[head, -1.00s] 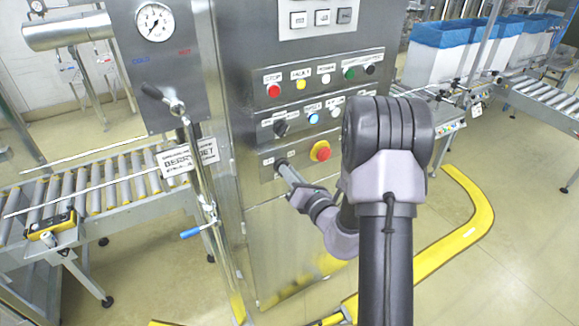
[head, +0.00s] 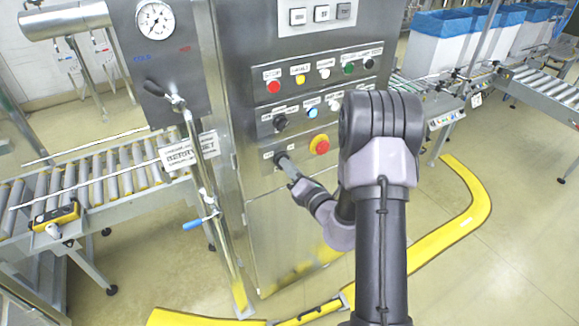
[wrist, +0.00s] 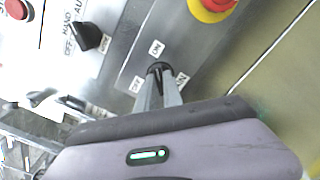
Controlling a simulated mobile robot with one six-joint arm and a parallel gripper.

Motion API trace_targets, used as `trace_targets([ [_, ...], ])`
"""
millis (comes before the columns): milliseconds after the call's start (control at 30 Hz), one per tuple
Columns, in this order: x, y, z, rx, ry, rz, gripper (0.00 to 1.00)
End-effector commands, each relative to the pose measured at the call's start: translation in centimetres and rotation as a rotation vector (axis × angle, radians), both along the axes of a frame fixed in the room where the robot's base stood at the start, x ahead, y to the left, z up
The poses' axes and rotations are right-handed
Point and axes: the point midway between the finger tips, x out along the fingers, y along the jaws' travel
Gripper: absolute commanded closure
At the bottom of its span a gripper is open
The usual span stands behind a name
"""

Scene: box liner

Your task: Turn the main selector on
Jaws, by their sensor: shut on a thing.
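The main selector (wrist: 159,67) is a small dark knob at the lower left of the steel control panel. In the wrist view, labels reading OFF and ON and a partly hidden third label surround it. My gripper (wrist: 160,84) is shut on this knob, its two grey fingers converging on it. The fingers hide most of the knob, so I cannot tell which label it points to. In the head view, my gripper (head: 284,162) reaches the panel below the black rotary switch and left of the red emergency stop.
A black HAND/OFF/AUTO selector (wrist: 90,37) sits close by. The red emergency stop (head: 319,144) on its yellow base is just right of my gripper. A steel pipe with a blue-handled valve (head: 200,219) stands left of the cabinet. Roller conveyors (head: 110,177) flank it.

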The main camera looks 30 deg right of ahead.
Motion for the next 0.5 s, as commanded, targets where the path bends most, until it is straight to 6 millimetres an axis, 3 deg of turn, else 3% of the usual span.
trace_targets([
  [33, 0.07, -0.01, 0.16, 0.0, -0.004, 0.0, 1.0],
  [67, 0.07, -0.01, 0.16, 0.0, -0.004, 0.0, 0.87],
  [167, 0.06, -0.01, 0.13, 0.0, -0.003, 0.0, 0.68],
  [500, -0.19, -0.02, 0.03, 0.0, 0.0, 0.0, 0.67],
])
